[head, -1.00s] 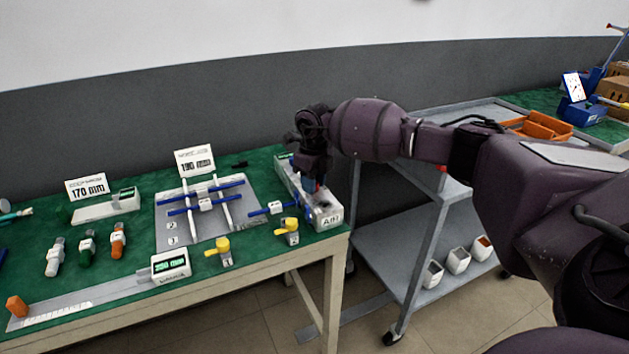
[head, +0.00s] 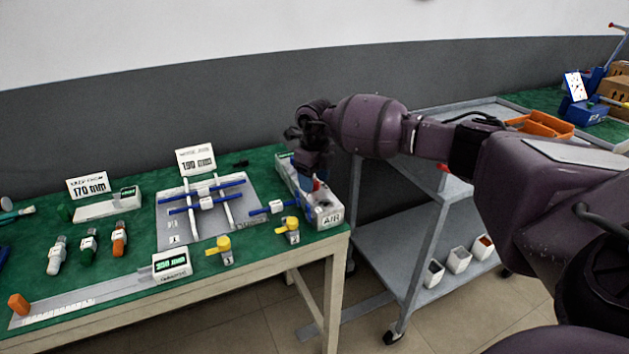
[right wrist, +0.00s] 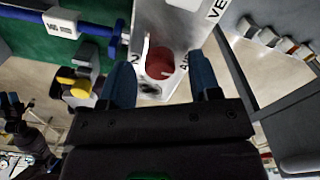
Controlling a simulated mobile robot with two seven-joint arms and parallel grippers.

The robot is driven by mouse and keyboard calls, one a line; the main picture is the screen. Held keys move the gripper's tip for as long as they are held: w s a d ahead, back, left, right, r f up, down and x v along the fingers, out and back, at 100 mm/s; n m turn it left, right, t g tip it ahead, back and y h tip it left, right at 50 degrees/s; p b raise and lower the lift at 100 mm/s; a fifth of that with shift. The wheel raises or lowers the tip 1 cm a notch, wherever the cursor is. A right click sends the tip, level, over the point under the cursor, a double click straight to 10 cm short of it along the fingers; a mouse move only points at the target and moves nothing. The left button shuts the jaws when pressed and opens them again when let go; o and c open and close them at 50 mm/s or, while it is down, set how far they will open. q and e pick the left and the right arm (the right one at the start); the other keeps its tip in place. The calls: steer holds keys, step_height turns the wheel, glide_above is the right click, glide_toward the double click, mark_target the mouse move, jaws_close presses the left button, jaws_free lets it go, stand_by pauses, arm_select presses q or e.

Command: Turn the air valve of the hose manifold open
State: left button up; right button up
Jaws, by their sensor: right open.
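The hose manifold (head: 327,214) is a long pale box at the right end of the green table, with an "AIR" label on its near end; it also shows in the right wrist view (right wrist: 180,28). A round red valve knob (right wrist: 160,63) with a pale pointer line sits on it beside the "AIR" lettering. My right gripper (head: 312,178) is over the manifold in the head view. In the right wrist view its two blue fingers (right wrist: 162,80) are apart, one on each side of the red knob, with nothing held; whether they touch it cannot be told. My left gripper is out of view.
Yellow-topped valves (head: 290,230) and a blue bar with a white block (head: 273,208) lie left of the manifold. A grey plate with blue rods (head: 175,233) lies further left. A grey trolley (head: 400,250) stands right of the table.

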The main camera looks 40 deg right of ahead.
mark_target(315, 181)
step_height(315, 181, up, 10)
steer(key=p, duration=0.1)
steer(key=shift+d, duration=0.1)
stand_by(0.4)
